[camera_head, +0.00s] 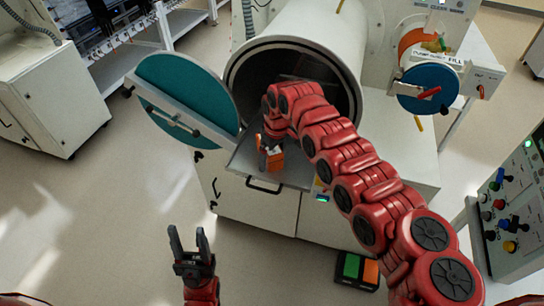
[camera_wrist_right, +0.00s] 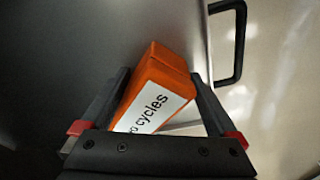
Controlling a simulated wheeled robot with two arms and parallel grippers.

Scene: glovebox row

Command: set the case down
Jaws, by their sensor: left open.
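The case (camera_wrist_right: 158,90) is a small orange box with a white label reading "cycles". It sits tilted between the two fingers of my right gripper (camera_wrist_right: 160,76), which appear to press on its sides. In the head view the orange case (camera_head: 275,160) shows below my right gripper (camera_head: 269,143), over the grey pull-out tray (camera_head: 240,163) at the chamber mouth. I cannot tell whether the case touches the tray. My left gripper (camera_head: 190,245) is open and empty, low in front of the cabinet, away from the case.
The round chamber (camera_head: 295,55) is open behind the tray, its teal door (camera_head: 185,95) swung left. The tray's black handle (camera_head: 263,187) is at the front edge. A blue port cover (camera_head: 428,85) and a button panel (camera_head: 510,210) are at right. A green-orange floor box (camera_head: 357,268) lies below.

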